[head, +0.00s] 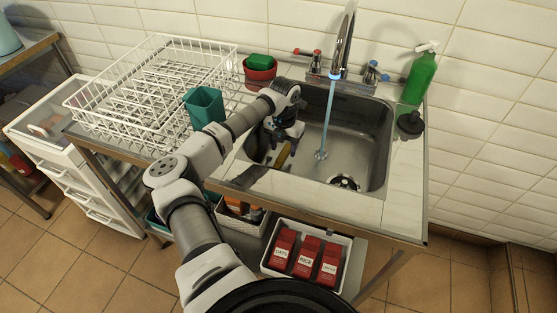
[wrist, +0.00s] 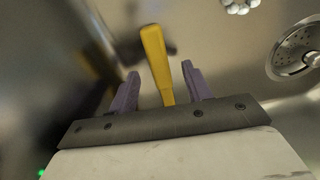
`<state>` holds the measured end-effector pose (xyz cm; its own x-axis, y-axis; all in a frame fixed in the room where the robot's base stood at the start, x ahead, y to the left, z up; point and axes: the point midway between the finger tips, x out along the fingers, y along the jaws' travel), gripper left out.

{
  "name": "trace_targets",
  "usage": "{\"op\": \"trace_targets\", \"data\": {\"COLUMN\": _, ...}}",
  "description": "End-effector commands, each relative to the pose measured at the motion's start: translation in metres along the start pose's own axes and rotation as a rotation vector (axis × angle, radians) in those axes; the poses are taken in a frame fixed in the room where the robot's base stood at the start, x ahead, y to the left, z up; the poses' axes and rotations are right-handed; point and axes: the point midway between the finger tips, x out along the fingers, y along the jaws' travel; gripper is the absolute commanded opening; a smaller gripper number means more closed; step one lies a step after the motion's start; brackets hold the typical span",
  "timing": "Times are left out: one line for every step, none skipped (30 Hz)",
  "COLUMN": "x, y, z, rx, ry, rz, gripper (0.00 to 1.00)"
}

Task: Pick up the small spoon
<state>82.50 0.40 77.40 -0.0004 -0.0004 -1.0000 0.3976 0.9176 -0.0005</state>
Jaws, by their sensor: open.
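A yellow handle (wrist: 153,50) shows in the wrist view, running between the two purple fingers of my gripper (wrist: 160,72). It looks like the handle of the small spoon, but no bowl end can be made out. In the head view the yellow piece (head: 282,157) is inside the left part of the sink, just below my gripper (head: 286,140). My gripper is open, with a gap on either side of the handle. The handle's lower end is hidden behind the gripper's dark body in the wrist view.
The steel sink (head: 374,125) has walls close around my gripper.

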Motion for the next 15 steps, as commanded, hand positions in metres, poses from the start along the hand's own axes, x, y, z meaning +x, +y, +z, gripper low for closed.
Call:
{"op": "trace_targets", "data": {"x": 0.005, "y": 0.000, "z": 0.000, "rx": -0.001, "ry": 0.003, "rz": -0.002, "gripper": 0.49}}
{"op": "trace_targets", "data": {"x": 0.010, "y": 0.000, "z": 0.000, "rx": -0.001, "ry": 0.003, "rz": -0.002, "gripper": 0.49}}
{"op": "trace_targets", "data": {"x": 0.014, "y": 0.000, "z": 0.000, "rx": 0.000, "ry": 0.001, "rz": -0.002, "gripper": 0.49}}
{"op": "trace_targets", "data": {"x": 0.017, "y": 0.000, "z": 0.000, "rx": 0.001, "ry": 0.001, "rz": -0.001, "gripper": 0.49}}
{"op": "trace_targets", "data": {"x": 0.020, "y": 0.000, "z": 0.000, "rx": 0.001, "ry": 0.001, "rz": -0.001, "gripper": 0.49}}
{"op": "trace_targets", "data": {"x": 0.022, "y": 0.000, "z": 0.000, "rx": 0.001, "ry": 0.000, "rz": 0.000, "gripper": 0.49}}
{"op": "trace_targets", "data": {"x": 0.023, "y": 0.000, "z": 0.000, "rx": 0.000, "ry": 0.000, "rz": 0.000, "gripper": 0.49}}
{"op": "trace_targets", "data": {"x": 0.023, "y": 0.000, "z": 0.000, "rx": 0.000, "ry": 0.000, "rz": 0.001, "gripper": 0.49}}
{"op": "trace_targets", "data": {"x": 0.024, "y": 0.001, "z": 0.000, "rx": 0.001, "ry": 0.000, "rz": 0.001, "gripper": 0.49}}
{"op": "trace_targets", "data": {"x": 0.024, "y": 0.001, "z": 0.000, "rx": 0.001, "ry": 0.000, "rz": 0.001, "gripper": 0.49}}
{"op": "trace_targets", "data": {"x": 0.024, "y": 0.001, "z": 0.000, "rx": 0.001, "ry": 0.000, "rz": 0.001, "gripper": 0.49}}
{"op": "trace_targets", "data": {"x": 0.024, "y": 0.001, "z": 0.000, "rx": 0.001, "ry": 0.000, "rz": 0.001, "gripper": 0.49}}
{"op": "trace_targets", "data": {"x": 0.024, "y": 0.001, "z": 0.000, "rx": 0.001, "ry": 0.000, "rz": 0.001, "gripper": 0.49}}
{"op": "trace_targets", "data": {"x": 0.024, "y": 0.001, "z": 0.000, "rx": 0.001, "ry": 0.000, "rz": 0.001, "gripper": 0.45}}
{"op": "trace_targets", "data": {"x": 0.024, "y": 0.001, "z": 0.000, "rx": 0.001, "ry": 0.000, "rz": 0.001, "gripper": 0.40}}
